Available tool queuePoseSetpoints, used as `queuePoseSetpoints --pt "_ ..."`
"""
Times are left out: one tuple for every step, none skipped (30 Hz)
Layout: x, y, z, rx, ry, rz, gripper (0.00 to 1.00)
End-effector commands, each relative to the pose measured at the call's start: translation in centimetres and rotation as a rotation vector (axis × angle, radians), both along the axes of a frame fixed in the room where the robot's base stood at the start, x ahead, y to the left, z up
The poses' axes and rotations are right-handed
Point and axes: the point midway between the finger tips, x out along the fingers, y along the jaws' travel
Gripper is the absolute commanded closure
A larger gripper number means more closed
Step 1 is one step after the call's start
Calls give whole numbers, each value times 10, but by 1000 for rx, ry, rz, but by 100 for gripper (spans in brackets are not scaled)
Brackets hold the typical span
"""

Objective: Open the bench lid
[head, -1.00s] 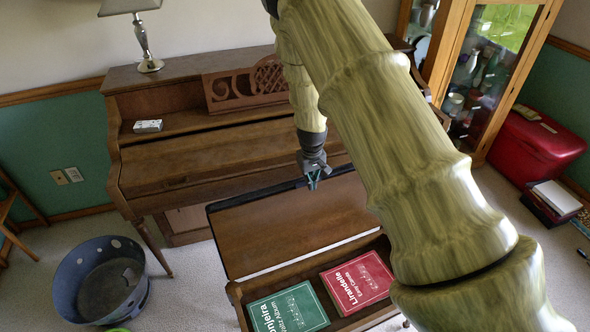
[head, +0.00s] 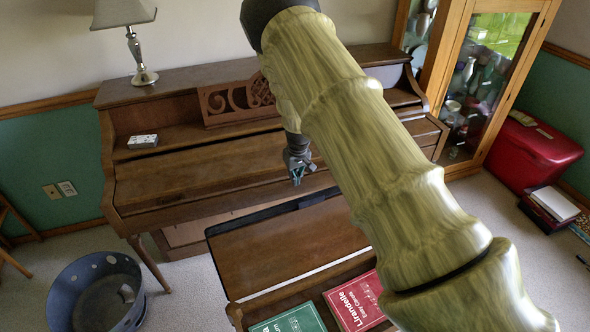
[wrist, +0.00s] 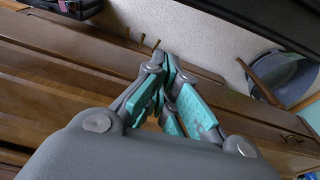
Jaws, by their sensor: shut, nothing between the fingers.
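The bench lid (head: 285,245) is raised and tilted back toward the piano, showing its brown inner face and dark far edge. The bench box below it is open in the head view. A green music book (head: 291,322) and a red music book (head: 357,300) lie inside it. My gripper (head: 297,178) is shut and empty, above and behind the lid's far edge, in front of the piano. It appears apart from the lid. In the wrist view, its teal-padded fingers (wrist: 175,95) are close together. My arm hides the right side of the bench.
The upright piano (head: 200,182) stands right behind the lid. A blue-grey perforated bin (head: 75,300) stands on the floor at left. A glass cabinet (head: 490,70) and a red box (head: 540,150) stand at right. A lamp (head: 135,45) stands on the piano.

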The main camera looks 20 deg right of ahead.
Motion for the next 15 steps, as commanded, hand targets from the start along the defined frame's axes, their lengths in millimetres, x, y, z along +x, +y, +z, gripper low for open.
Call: queuePoseSetpoints --pt "0 0 -5 0 2 0 100" --pt "1 0 -8 -1 2 0 100" --pt "1 0 -12 -1 2 0 100" --pt "2 0 -15 -1 2 0 100" --pt "2 0 -17 -1 2 0 100" --pt "3 0 -20 -1 1 0 100" --pt "4 0 -23 -1 1 1 100" --pt "4 0 -25 -1 1 1 100" --pt "4 0 -29 -1 2 1 100" --pt "4 1 -31 -1 2 0 100" --pt "4 1 -33 0 1 0 100" --pt "-2 0 -27 1 1 -1 100" --pt "-5 0 -27 1 1 -1 100" --pt "-9 0 -27 1 2 -2 100" --pt "-13 0 -26 1 2 -2 100"
